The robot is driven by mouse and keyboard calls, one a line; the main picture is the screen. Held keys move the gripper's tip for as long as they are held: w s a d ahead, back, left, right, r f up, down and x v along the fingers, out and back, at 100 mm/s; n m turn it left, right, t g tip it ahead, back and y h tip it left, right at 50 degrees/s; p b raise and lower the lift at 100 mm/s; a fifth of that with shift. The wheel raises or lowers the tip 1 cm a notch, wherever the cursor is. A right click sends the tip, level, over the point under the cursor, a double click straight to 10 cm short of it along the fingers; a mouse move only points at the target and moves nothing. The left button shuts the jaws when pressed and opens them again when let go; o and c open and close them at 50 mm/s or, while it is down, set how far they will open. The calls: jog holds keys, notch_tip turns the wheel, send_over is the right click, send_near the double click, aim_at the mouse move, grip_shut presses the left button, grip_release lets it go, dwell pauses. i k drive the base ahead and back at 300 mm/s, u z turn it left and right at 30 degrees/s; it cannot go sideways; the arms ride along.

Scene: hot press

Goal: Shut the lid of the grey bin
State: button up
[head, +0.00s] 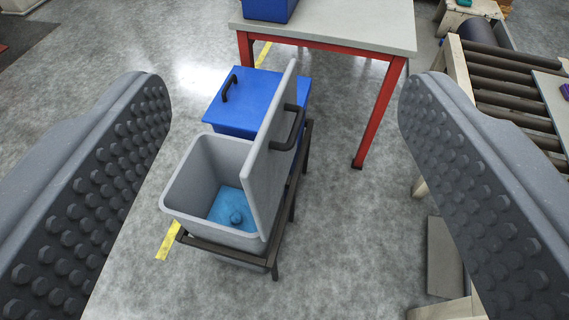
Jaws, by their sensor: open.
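The grey bin (181,182) stands in a dark frame on the floor, near the middle of the head view. Its grey lid (268,160) stands up, raised along the bin's right side, with a dark handle (292,130) on the lid's right-hand face. The bin is open, and something blue (232,206) lies inside on its bottom. My gripper (284,150) is open and empty, its two studded fingers wide apart at the left and right of the view. The bin and lid show between the fingers, farther away, with no contact visible.
A blue bin with a shut lid (243,98) stands just behind the grey bin. A red-legged table (350,25) with a blue box (268,8) is behind that. A roller conveyor (505,85) runs at the right. Open floor (345,240) lies right of the bin.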

aim_at(264, 174)
jog(key=u, duration=0.7)
jog(key=k, duration=0.95)
jog(key=z, duration=0.65)
jog(key=i, duration=1.05)
jog(key=u, duration=0.05)
